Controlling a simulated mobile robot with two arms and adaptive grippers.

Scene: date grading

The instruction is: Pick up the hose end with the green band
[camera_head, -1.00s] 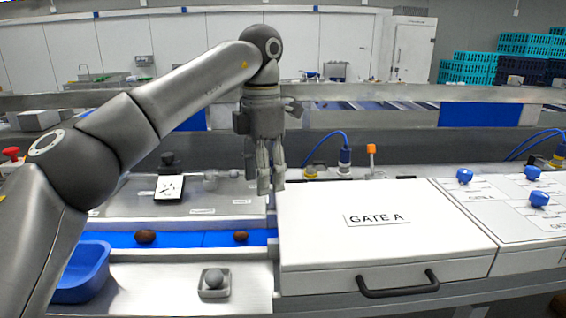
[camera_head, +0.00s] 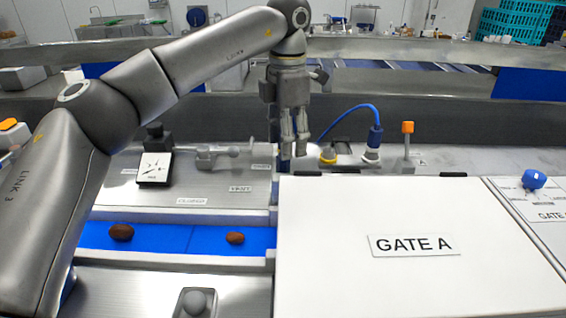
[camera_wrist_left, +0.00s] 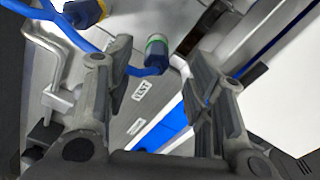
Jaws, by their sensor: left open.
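In the head view my left gripper (camera_head: 294,152) points down just behind the rear left corner of the Gate A cover. I cannot make out the green band in the head view. My right gripper is in neither view.
The white Gate A cover (camera_head: 420,280) is in front.

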